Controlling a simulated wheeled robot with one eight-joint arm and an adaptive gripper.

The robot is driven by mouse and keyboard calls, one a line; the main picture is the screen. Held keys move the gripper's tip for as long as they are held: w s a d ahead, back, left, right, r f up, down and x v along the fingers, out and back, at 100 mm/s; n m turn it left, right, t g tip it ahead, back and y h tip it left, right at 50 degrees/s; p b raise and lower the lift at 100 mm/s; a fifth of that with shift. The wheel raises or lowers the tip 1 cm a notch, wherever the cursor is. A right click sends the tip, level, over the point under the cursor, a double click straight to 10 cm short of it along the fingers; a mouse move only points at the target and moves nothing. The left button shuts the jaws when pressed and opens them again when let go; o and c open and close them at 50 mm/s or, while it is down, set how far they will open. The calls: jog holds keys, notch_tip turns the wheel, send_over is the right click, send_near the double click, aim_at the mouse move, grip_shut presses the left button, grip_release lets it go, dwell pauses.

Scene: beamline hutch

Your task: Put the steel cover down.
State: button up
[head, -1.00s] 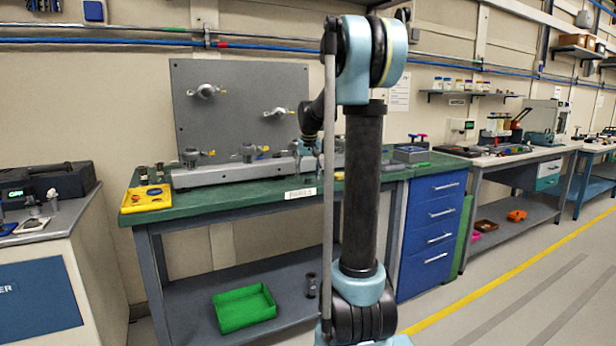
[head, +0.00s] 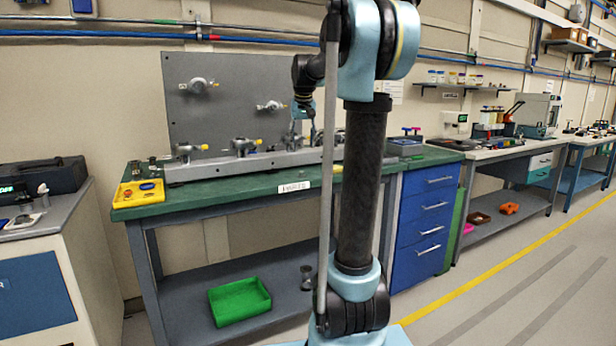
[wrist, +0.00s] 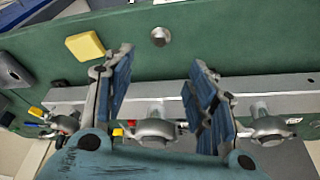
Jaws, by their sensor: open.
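My gripper (wrist: 161,75) is open in the wrist view, with its two blue-padded fingers apart and nothing between them. A small round steel piece (wrist: 160,36), which looks like the steel cover, sits on the green bench top (wrist: 220,38) beyond the fingertips, apart from them. In the head view my gripper (head: 304,125) is small and partly behind my arm, above the metal rail on the bench. I cannot make out the steel cover in the head view.
A metal rail (wrist: 265,90) carries several valve-like fittings (wrist: 150,130). A yellow block (wrist: 85,46) lies on the bench. A yellow tray (head: 138,194) is at the bench's left end. A grey panel (head: 230,100) stands behind. A green bin (head: 240,302) is on the lower shelf.

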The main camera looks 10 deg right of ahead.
jog(key=s+f, duration=1)
jog(key=s, duration=0.3)
jog(key=s+f, duration=1)
jog(key=s, duration=0.4)
jog(key=s+f+n+g, duration=0.1)
jog(key=s+f, duration=0.8)
jog(key=s, duration=0.4)
jog(key=shift+s+d+f, duration=0.15)
jog(key=shift+d+f, duration=0.05)
jog(key=shift+f, duration=0.2)
jog(key=shift+w+f, duration=0.2)
jog(key=shift+w, duration=0.25)
